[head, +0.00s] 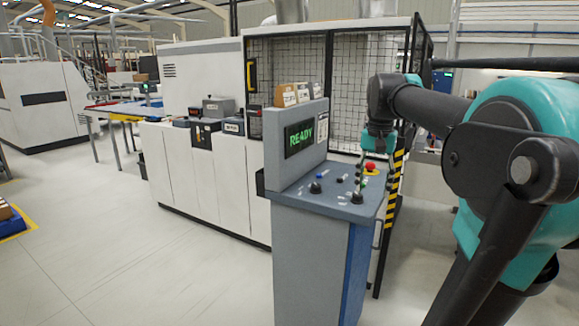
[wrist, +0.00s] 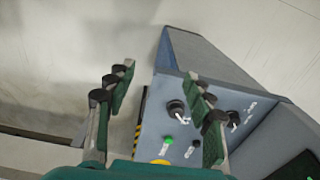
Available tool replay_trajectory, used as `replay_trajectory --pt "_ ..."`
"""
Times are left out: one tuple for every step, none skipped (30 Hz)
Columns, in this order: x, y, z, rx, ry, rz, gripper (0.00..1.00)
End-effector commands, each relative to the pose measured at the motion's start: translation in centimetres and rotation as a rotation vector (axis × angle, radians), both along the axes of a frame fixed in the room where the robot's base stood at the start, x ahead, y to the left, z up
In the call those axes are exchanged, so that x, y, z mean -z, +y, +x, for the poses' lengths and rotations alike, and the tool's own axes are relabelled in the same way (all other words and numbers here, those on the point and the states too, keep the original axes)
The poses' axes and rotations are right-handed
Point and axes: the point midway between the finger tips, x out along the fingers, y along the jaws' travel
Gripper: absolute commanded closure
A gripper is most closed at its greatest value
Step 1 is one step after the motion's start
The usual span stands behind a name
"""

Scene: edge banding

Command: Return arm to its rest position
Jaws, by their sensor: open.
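My arm reaches in from the right in the head view. My gripper (head: 366,165) points down over the right, back part of the control console's sloped panel (head: 337,178). In the wrist view my gripper (wrist: 162,85) is open, its two fingers wide apart with nothing between the pads. The panel (wrist: 205,128) lies beyond the fingers, with a green button (wrist: 168,140) and black knobs (wrist: 176,107). The red button (head: 370,166) shows close to the gripper in the head view. Whether a finger touches the panel cannot be told.
The console screen (head: 299,139) reads READY and stands at the panel's left. Behind it is a mesh-fenced machine (head: 345,80) with a yellow-black striped post (head: 394,180). White cabinets (head: 205,170) stand to the left. Open floor (head: 110,240) lies at the front left.

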Motion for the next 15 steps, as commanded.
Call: replay_trajectory --pt "0.7 0.1 0.0 -0.010 -0.007 -0.001 0.47" --pt "1.1 0.1 0.0 -0.016 -0.011 -0.001 0.47" --pt "1.8 0.2 -0.1 -0.025 -0.017 -0.002 0.47" --pt "2.3 0.3 -0.1 -0.031 -0.022 -0.003 0.47" --pt "2.9 0.4 -0.2 -0.040 -0.027 -0.003 0.47" --pt "3.6 0.4 -0.3 -0.052 -0.035 -0.004 0.47" --pt "4.3 0.5 -0.3 -0.061 -0.042 -0.005 0.47" --pt "4.9 0.6 -0.4 -0.070 -0.048 -0.007 0.47" --pt "5.9 0.7 -0.5 -0.083 -0.057 -0.007 0.47" --pt "6.6 0.8 -0.7 -0.095 -0.064 -0.009 0.47" --pt "7.4 0.9 -0.8 -0.105 -0.073 -0.011 0.47" --pt "8.6 1.0 -1.1 -0.122 -0.084 -0.013 0.47" --pt "9.5 1.1 -1.3 -0.136 -0.093 -0.015 0.47" --pt "10.5 1.3 -1.5 -0.150 -0.104 -0.016 0.47" --pt "12.0 1.5 -2.0 -0.173 -0.118 -0.019 0.47"
